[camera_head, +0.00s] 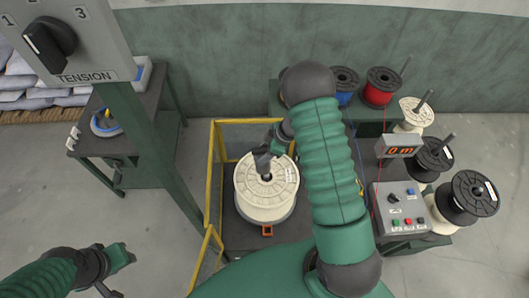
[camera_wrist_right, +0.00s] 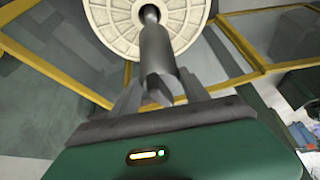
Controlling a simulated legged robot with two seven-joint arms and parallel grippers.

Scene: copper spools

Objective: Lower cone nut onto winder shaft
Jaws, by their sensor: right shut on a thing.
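A large cream spool (camera_head: 262,200) stands upright inside the yellow frame in the head view. Its round flange also shows at the top of the right wrist view (camera_wrist_right: 105,22). My right gripper (camera_head: 264,163) is above the spool, near its hub. In the wrist view its jaws (camera_wrist_right: 158,92) are shut on a grey part, which I take as the cone nut (camera_wrist_right: 156,50). It runs from the jaws toward the spool's centre hole.
A yellow guard frame (camera_head: 213,165) surrounds the spool. A tension panel (camera_head: 72,45) on a green post stands left, by a dark side table (camera_head: 110,143). At right are a control box (camera_head: 398,207), a display (camera_head: 399,146) and several wire spools, including red (camera_head: 380,88).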

